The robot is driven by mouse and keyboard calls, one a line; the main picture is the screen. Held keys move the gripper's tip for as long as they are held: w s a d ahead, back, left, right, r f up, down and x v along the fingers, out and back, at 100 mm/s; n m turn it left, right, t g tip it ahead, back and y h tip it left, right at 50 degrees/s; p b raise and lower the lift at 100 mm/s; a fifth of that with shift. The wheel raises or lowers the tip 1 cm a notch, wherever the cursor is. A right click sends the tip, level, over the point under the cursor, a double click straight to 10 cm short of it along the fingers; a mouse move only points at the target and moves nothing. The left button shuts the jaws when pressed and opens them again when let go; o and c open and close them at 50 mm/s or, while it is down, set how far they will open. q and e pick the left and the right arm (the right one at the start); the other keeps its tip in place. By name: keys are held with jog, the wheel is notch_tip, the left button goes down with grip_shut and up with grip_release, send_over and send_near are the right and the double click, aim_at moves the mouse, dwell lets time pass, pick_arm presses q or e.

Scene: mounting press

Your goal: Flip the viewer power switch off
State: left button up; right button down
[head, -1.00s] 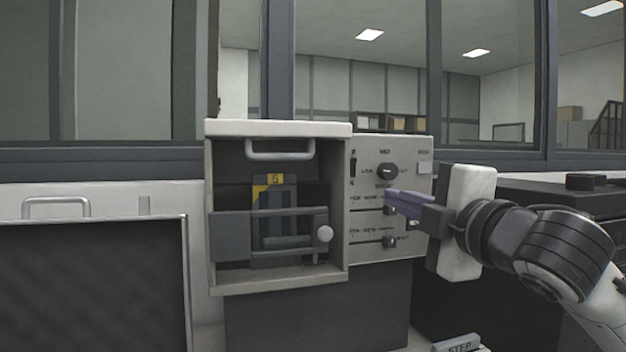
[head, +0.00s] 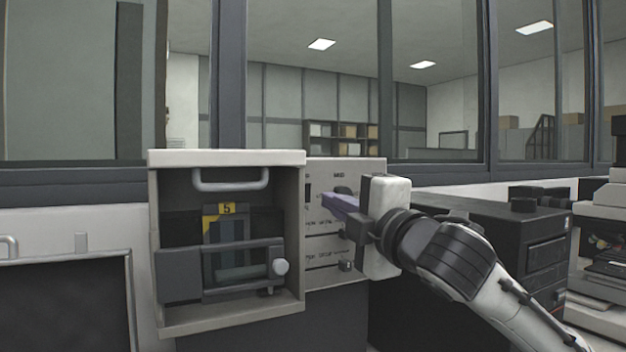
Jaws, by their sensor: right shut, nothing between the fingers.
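The viewer is a pale open-fronted box (head: 226,158) with a control panel (head: 362,166) on its right side. A small dark switch-like part (head: 308,192) sits at the panel's upper left edge, and a dark knob (head: 343,190) sits right of it. The labels are too small to read surely, so I cannot tell which part is the power switch. My right gripper (head: 326,201) is shut and empty, its purple fingers pointing left in front of the panel, between the dark part and the knob. Contact is unclear. The gripper hides the panel's right part. My left gripper is out of view.
Inside the box is a dark holder with a yellow "5" tag (head: 227,209) and a round pale knob (head: 280,266). Two sliders lie low on the panel; the lower one (head: 345,265) shows. A black cabinet (head: 490,225) stands right, a dark framed panel (head: 65,300) left.

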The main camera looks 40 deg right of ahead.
aim_at(313, 193)
jog(key=p+x, duration=0.3)
jog(key=x, duration=0.5)
jog(key=shift+w+r, duration=0.1)
jog(key=shift+w, duration=0.05)
